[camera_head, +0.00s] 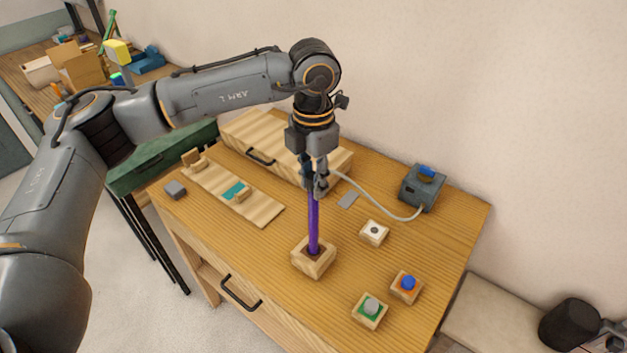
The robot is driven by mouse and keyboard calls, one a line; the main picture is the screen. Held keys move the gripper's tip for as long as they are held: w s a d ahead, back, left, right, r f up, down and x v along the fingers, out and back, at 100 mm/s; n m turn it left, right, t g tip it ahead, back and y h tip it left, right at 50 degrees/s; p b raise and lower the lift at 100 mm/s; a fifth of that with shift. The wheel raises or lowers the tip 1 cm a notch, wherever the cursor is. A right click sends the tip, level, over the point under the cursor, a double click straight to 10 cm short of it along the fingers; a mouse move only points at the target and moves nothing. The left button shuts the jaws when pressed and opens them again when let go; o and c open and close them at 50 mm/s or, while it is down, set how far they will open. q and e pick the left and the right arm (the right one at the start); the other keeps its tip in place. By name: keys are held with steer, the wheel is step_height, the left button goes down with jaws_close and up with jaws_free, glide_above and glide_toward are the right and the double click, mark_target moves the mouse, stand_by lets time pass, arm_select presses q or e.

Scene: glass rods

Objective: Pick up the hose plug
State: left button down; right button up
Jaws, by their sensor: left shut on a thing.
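My left gripper (320,190) points down over the middle of the table, shut at the upper end of an upright purple rod (313,225). The rod's lower end stands in a wooden block (313,263). A pale hose (376,205) runs from a grey box (422,187) with a blue top, and rises to the left to the fingers. The hose plug at its end is mostly hidden by the fingers, which appear shut on it. Whether the plug touches the rod's top is unclear.
Behind the gripper is a long wooden box (235,130) with a dark handle. Small blocks with a white (374,233), a blue (407,286) and a grey top (370,310) stand to the right. A wooden board (262,211) lies left.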

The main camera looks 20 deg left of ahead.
arm_select(q)
steer(key=shift+r, duration=0.45)
step_height(320, 180, up, 2)
steer(key=shift+r+b, duration=0.15)
steer(key=shift+b, duration=0.5)
steer(key=s+a+r+b, duration=0.2)
steer(key=s+r, duration=0.3)
steer(key=s, duration=0.1)
steer(key=s+a+r+b, duration=0.2)
steer(key=s+r, duration=0.3)
steer(key=s, duration=0.2)
steer(key=shift+s+b, duration=0.25)
steer(key=shift+b, duration=0.1)
steer(key=shift+f, duration=0.1)
